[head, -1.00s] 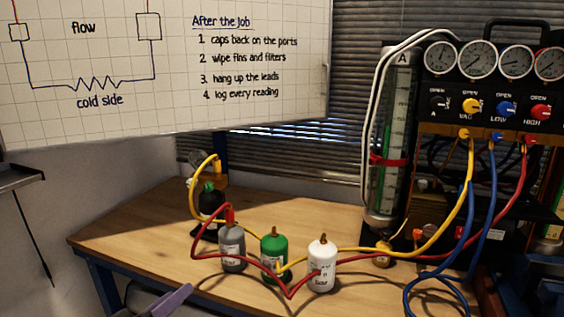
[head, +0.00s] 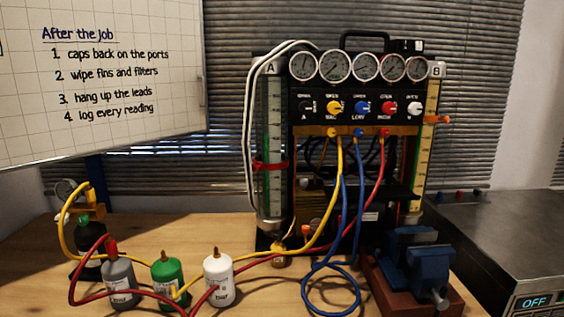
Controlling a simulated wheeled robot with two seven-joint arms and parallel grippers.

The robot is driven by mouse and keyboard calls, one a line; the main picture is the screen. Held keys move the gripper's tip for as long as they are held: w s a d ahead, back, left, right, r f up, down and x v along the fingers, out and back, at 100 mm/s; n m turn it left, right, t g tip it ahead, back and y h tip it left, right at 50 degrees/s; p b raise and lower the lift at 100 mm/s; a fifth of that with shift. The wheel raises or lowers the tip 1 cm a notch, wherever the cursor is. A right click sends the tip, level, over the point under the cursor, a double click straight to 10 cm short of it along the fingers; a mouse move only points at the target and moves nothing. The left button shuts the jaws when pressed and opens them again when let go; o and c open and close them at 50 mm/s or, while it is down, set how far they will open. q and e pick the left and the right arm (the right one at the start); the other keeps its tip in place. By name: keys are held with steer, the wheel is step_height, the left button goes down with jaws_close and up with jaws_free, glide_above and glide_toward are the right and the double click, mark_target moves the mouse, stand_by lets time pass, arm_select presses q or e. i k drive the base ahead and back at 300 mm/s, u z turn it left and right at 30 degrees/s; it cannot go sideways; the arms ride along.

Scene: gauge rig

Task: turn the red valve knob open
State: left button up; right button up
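The red valve knob (head: 388,107) sits on the black front panel of the gauge rig (head: 345,119), right of the blue knob (head: 360,107) and left of a white knob (head: 414,107). A red hose (head: 377,179) hangs from the port below it. The knob's exact pointer angle is too small to read. Nothing touches the knob. Neither of my grippers shows in the head view.
A blue vise (head: 418,262) stands in front of the rig at right. A grey box with a lit display (head: 533,301) is at far right. Small bottles, a white one (head: 218,279) among them, stand front left. Hoses loop across the wooden bench (head: 225,228).

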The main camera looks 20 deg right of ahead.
mark_target(389, 108)
steer(key=z, duration=1.3)
